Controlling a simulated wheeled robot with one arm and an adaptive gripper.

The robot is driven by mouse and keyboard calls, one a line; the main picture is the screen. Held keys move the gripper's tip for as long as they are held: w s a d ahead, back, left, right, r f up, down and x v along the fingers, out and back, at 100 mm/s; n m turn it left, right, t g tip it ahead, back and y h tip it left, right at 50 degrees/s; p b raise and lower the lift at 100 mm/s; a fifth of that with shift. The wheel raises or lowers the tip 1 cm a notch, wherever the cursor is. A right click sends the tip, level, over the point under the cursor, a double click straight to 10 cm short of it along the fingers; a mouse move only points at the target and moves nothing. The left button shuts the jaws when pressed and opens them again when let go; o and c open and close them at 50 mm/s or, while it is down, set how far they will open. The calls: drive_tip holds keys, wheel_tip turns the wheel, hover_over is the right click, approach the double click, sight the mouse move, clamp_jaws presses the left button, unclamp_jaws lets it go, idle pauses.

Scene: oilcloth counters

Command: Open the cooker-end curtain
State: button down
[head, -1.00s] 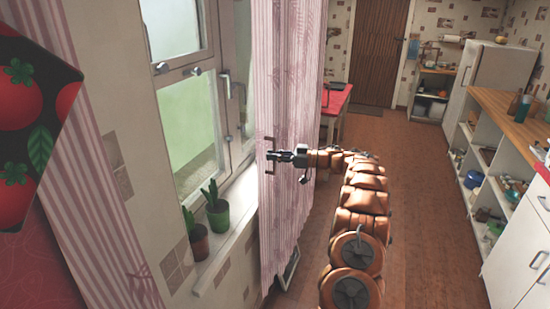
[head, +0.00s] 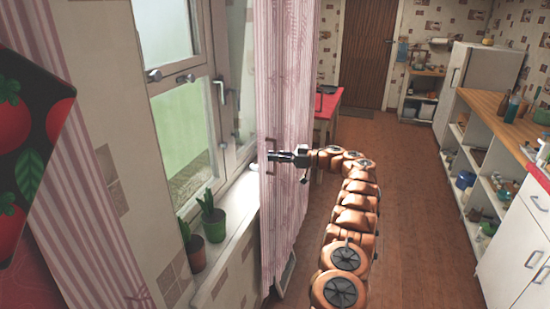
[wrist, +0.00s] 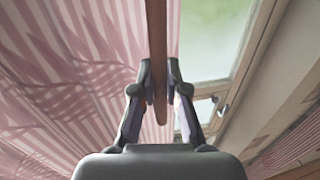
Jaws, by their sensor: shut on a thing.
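A pink striped curtain (head: 286,70) hangs at the far side of the window (head: 185,110), gathered into a narrow bunch. It also shows in the wrist view (wrist: 85,60). A brown upright handle (wrist: 157,45) is on or against this curtain. My gripper (head: 274,157) is shut on the handle, one finger on each side of it in the wrist view. A second striped curtain (head: 75,220) hangs at the near side of the window. Much of the window glass between the two curtains is uncovered. I cannot tell which curtain is the cooker-end one.
Potted cacti (head: 213,222) stand on the window sill (head: 225,240). A red-topped table (head: 327,103) is beyond the curtain. A fridge (head: 485,75) and open shelves with a wooden worktop (head: 495,108) line the right. The floor (head: 410,190) between is clear.

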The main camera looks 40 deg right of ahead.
idle(0.3)
drive_tip(key=c, duration=1.2)
unclamp_jaws()
drive_tip(key=shift+a, duration=0.1)
